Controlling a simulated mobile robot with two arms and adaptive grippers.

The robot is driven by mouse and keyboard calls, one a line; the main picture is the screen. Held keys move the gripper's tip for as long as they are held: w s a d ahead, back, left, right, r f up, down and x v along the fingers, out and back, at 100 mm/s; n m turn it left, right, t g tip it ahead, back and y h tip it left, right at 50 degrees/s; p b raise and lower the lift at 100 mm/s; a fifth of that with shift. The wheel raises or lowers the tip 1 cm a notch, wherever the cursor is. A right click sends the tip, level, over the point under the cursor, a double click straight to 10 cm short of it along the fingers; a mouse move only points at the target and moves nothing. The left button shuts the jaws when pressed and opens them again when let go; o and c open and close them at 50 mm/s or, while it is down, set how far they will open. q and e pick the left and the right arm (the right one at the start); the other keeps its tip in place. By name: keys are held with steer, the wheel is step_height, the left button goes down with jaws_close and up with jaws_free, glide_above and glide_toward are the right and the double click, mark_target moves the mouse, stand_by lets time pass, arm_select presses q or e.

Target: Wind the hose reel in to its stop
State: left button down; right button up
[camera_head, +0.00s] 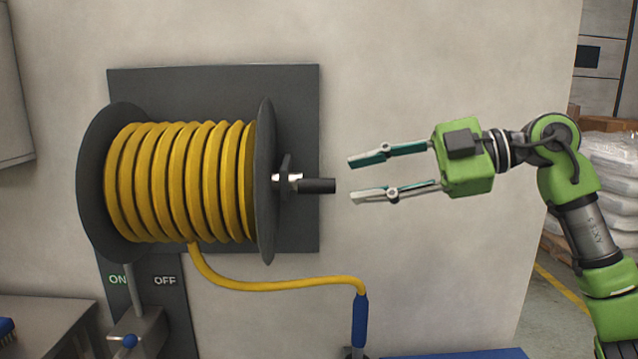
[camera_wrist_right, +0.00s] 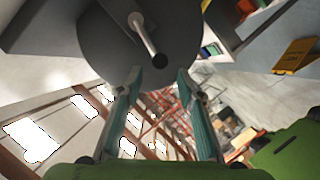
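The hose reel (camera_head: 265,180) is mounted on a dark wall plate, with yellow hose (camera_head: 180,180) wound around its drum. A length of hose hangs from the drum's underside and runs right to a blue nozzle (camera_head: 359,320). The crank handle (camera_head: 318,186), with a black grip, sticks out from the reel's right flange; it also shows in the right wrist view (camera_wrist_right: 150,40). My right gripper (camera_head: 350,178) is open and empty, just right of the handle's end, its fingers pointing at it without visible contact. My left gripper is not in view.
A grey bench (camera_head: 40,315) is at lower left and a blue surface (camera_head: 455,353) at the bottom. Wrapped sacks (camera_head: 608,170) stand far right. The wall right of the reel is clear.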

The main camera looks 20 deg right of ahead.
mark_target(318, 187)
steer(key=p+x, duration=0.1)
steer(key=x, duration=0.7)
steer(key=shift+w+a, duration=0.15)
jaws_close()
